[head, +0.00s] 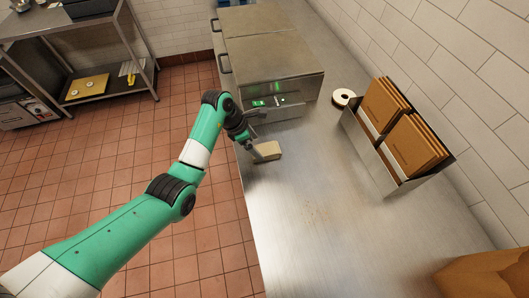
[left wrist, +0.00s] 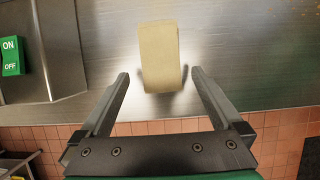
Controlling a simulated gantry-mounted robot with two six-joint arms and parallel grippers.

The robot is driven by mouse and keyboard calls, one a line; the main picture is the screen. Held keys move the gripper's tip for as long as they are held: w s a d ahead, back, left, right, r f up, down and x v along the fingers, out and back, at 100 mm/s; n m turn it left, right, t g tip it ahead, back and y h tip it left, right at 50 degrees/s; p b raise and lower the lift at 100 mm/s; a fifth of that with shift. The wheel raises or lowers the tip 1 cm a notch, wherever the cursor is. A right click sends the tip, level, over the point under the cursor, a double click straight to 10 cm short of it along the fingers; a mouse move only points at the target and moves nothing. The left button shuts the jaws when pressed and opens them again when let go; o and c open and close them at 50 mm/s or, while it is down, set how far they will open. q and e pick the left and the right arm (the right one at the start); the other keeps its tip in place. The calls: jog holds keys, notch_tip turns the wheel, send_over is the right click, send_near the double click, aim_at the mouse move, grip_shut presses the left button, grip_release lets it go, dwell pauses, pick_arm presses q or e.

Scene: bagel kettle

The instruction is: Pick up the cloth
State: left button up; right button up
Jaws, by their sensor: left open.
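A folded pale yellow cloth (head: 267,151) lies on the steel counter, near its left edge and just in front of the metal machine. In the left wrist view the cloth (left wrist: 160,55) lies ahead of the gripper, lined up with the gap between the fingers. My left gripper (head: 251,145) is open at the cloth's left side. In the left wrist view its two fingers (left wrist: 159,75) are spread wider than the cloth, with nothing held between them. My right gripper is not in view.
The metal machine (head: 270,55) with green switches stands behind the cloth. A rack of brown folders (head: 400,135) and a tape roll (head: 343,97) stand at the right.

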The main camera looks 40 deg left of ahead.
pick_arm(q)
jog(key=x, duration=0.3)
jog(key=shift+d+b, duration=0.1)
jog(key=shift+b, duration=0.25)
jog(key=shift+r, duration=0.1)
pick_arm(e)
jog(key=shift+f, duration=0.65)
pick_arm(q)
jog(key=shift+c, duration=0.2)
jog(key=c, duration=1.4)
jog(key=shift+r+p, duration=0.35)
jog(key=shift+r, duration=0.25)
notch_tip(320, 180, up, 3)
jog(key=shift+s+f+p, duration=0.1)
jog(key=shift+f+p, duration=0.05)
jog(key=shift+p, duration=0.5)
jog(key=s+d+r+p, duration=0.2)
jog(key=s+r+p, duration=0.1)
jog(key=s+d+r+p, duration=0.3)
jog(key=s, duration=0.1)
jog(key=s+d+r+p, duration=0.3)
jog(key=s+p, duration=0.1)
jog(key=shift+s+d, duration=0.1)
jog(key=shift+s, duration=0.05)
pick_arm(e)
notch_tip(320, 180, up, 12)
